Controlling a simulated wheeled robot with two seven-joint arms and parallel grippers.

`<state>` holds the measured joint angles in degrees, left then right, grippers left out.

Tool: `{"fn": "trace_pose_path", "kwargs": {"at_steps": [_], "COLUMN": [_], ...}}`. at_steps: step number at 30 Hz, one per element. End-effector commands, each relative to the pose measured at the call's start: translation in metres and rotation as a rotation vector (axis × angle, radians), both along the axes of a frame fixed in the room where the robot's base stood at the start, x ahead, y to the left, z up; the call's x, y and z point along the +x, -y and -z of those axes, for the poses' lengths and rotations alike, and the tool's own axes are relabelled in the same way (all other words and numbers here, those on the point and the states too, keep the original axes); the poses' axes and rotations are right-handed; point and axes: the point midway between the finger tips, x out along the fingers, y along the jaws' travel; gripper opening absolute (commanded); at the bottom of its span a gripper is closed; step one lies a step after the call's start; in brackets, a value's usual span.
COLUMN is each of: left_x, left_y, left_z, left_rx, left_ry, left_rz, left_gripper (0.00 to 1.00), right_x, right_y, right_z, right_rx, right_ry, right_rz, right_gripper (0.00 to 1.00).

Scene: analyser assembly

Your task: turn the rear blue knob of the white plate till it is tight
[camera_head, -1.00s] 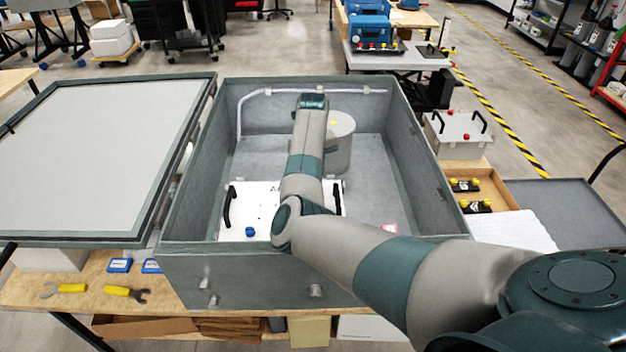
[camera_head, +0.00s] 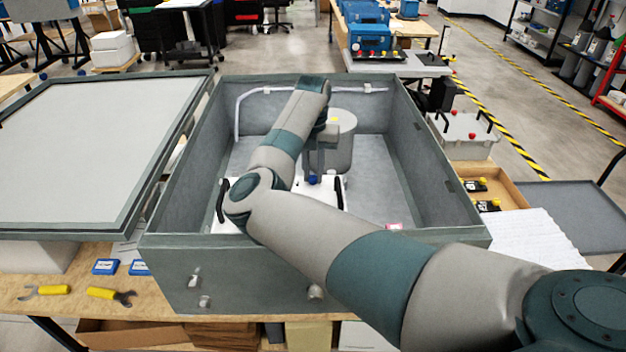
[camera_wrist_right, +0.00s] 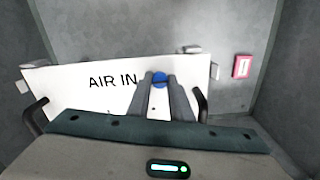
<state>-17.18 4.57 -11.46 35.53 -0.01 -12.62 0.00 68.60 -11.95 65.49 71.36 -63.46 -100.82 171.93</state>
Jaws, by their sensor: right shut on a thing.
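The white plate (camera_head: 330,190) lies on the floor of the grey box, with black handles at its sides. Its "AIR IN" print shows in the wrist view, where the plate (camera_wrist_right: 80,88) fills the middle. The rear blue knob (camera_head: 313,180) is near the plate's far edge; it also shows in the wrist view (camera_wrist_right: 160,78). My right gripper (camera_head: 314,172) points down at this knob. In the wrist view my right gripper's fingers (camera_wrist_right: 164,84) are shut on the knob. My right arm covers much of the plate's left and front part. My left gripper is not in view.
The box walls (camera_head: 420,150) rise around the plate. A grey cylinder (camera_head: 343,150) stands just behind the gripper, and a white pipe (camera_head: 262,92) runs along the back wall. A pink-red label (camera_wrist_right: 242,67) is right of the plate.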

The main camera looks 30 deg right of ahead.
Motion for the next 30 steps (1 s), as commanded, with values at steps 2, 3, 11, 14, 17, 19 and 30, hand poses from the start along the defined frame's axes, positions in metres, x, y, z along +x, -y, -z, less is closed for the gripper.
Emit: {"fn": "trace_pose_path", "kwargs": {"at_steps": [2, 3, 11, 14, 17, 19, 30], "left_x": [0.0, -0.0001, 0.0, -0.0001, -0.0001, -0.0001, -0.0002], "left_y": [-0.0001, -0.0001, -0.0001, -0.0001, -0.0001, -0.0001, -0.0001], "left_z": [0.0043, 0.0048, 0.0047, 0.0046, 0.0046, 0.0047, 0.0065], "left_rx": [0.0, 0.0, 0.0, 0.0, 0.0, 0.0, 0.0], "left_ry": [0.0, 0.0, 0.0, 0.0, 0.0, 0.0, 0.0], "left_rz": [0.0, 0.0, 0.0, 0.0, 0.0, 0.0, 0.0], "left_gripper": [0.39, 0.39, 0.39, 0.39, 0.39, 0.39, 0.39], "right_x": [0.0025, 0.0024, 0.0022, 0.0023, 0.0024, 0.0022, 0.001], "right_y": [0.0023, 0.0024, 0.0027, 0.0025, 0.0024, 0.002, 0.0004], "right_z": [-0.0043, -0.0046, -0.0062, -0.0063, -0.0063, -0.0055, -0.0042], "right_rx": [-0.006, -0.006, -0.007, -0.007, -0.007, -0.006, -0.001], "right_ry": [0.011, 0.01, 0.009, 0.01, 0.01, 0.009, 0.003], "right_rz": [0.012, 0.016, 0.021, 0.021, 0.02, 0.02, 0.018], "right_gripper": [0.0, 0.0, 0.0, 0.0, 0.31, 0.39, 0.39]}}
